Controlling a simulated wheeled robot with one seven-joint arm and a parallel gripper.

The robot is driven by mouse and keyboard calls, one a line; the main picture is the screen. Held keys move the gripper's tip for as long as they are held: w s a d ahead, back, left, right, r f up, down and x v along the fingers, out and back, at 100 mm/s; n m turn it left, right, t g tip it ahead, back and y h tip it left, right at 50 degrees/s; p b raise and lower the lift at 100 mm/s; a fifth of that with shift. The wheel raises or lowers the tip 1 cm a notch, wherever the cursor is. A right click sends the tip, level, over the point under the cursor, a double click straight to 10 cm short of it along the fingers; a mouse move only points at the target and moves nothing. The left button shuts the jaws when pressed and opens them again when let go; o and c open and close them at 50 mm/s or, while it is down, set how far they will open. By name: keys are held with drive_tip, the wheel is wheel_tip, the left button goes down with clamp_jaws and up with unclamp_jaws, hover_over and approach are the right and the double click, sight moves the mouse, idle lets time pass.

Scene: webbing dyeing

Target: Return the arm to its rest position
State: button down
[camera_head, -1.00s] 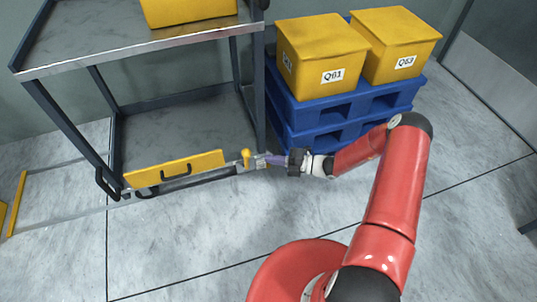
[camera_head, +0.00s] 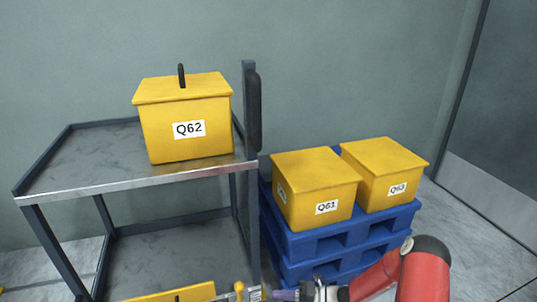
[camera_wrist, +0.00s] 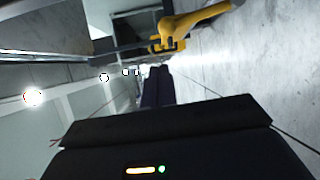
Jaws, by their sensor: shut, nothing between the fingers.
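My gripper (camera_head: 284,295) is at the bottom edge of the head view, beside the lower right corner of the cart. Its fingers (camera_wrist: 157,85) are together and empty in the wrist view. A yellow handle (camera_head: 239,289) on the cart's low front bar is just left of the fingertips. It looks large in the wrist view (camera_wrist: 190,27), beyond the fingers; I cannot tell if they touch it. My red arm reaches in from the lower right, mostly cut off by the frame.
The grey cart (camera_head: 80,182) carries a yellow lidded box Q62 (camera_head: 185,125) on its top shelf. Yellow boxes Q61 (camera_head: 315,188) and Q63 (camera_head: 384,173) stand on stacked blue pallets (camera_head: 325,242), close behind my arm. A wall is behind; some floor shows at right.

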drive_tip(key=s+d+r+n+g+h, duration=0.1)
drive_tip(key=s+r+n+h, duration=0.25)
drive_tip(key=r+n, duration=0.4)
drive_tip(key=s+d+r+n+g+h, duration=0.1)
drive_tip(key=s+r+n+g+h, duration=0.2)
drive_tip(key=r+n, duration=0.45)
drive_tip(key=s+d+r+n+h, duration=0.2)
drive_tip(key=s+r+n+h, duration=0.15)
drive_tip(key=r+n, duration=0.4)
drive_tip(key=s+d+r+n+t+h, duration=0.3)
drive_tip(key=s+r+n, duration=0.4)
drive_tip(key=s+d+r+n+t+h, duration=0.3)
drive_tip(key=s+r+n+t+h, duration=0.1)
drive_tip(key=s+r+n, duration=0.3)
drive_tip(key=shift+d+v, duration=0.2)
drive_tip(key=shift+v, duration=0.65)
